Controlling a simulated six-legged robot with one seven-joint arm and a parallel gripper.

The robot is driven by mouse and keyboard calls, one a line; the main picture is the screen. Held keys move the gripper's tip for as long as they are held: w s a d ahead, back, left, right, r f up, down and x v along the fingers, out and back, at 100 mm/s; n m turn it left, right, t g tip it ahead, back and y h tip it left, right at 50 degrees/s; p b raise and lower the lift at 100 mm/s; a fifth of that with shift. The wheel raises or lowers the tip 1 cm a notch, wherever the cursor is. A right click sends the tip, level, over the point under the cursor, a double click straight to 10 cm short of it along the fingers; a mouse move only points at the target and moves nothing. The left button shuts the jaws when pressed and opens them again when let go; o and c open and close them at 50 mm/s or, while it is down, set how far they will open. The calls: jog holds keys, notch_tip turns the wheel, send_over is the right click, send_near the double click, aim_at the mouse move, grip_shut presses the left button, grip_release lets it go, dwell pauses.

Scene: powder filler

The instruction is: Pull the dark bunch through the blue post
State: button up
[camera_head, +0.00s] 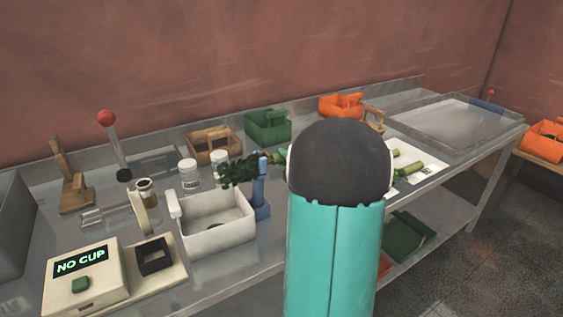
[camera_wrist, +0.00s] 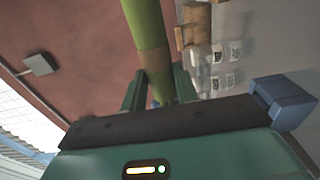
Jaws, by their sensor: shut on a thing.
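The dark bunch (camera_head: 238,172) is a clump of dark green leaves just left of the top of the blue post (camera_head: 261,190). The post stands upright at the right side of a white bin. A short pale green length shows right of the post, beside my arm. In the wrist view, my gripper (camera_wrist: 158,84) is shut on a green stalk (camera_wrist: 149,30), which runs between its two teal fingers. A blue block, likely the post's top (camera_wrist: 283,102), is right of the gripper. In the head view my arm hides the gripper. I cannot tell how the bunch sits in the post.
The white bin (camera_head: 222,241) is below the leaves. A "NO CUP" machine (camera_head: 84,279) is at the front left. Jars (camera_head: 189,174) and wooden, green (camera_head: 268,127) and orange carriers stand behind. Green stalks lie on a white sheet (camera_head: 428,162) at the right.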

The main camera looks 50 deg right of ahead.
jog(key=shift+s+d, duration=0.3)
jog(key=shift+d, duration=0.45)
jog(key=shift+d, duration=0.1)
jog(key=shift+s+d, duration=0.2)
jog(key=shift+d, duration=0.45)
jog(key=shift+s+d, duration=0.2)
jog(key=shift+d, duration=0.4)
jog(key=shift+s+d, duration=0.25)
jog(key=shift+d, duration=0.45)
jog(key=shift+s+d, duration=0.2)
jog(key=shift+d, duration=0.45)
jog(key=shift+d, duration=0.1)
jog(key=shift+s+d, duration=0.2)
jog(key=shift+d, duration=0.4)
jog(key=shift+s+d, duration=0.2)
jog(key=shift+d, duration=0.4)
jog(key=shift+d, duration=0.1)
jog(key=shift+s+d, duration=0.2)
jog(key=shift+d, duration=0.4)
jog(key=shift+s+d, duration=0.2)
jog(key=shift+d, duration=0.4)
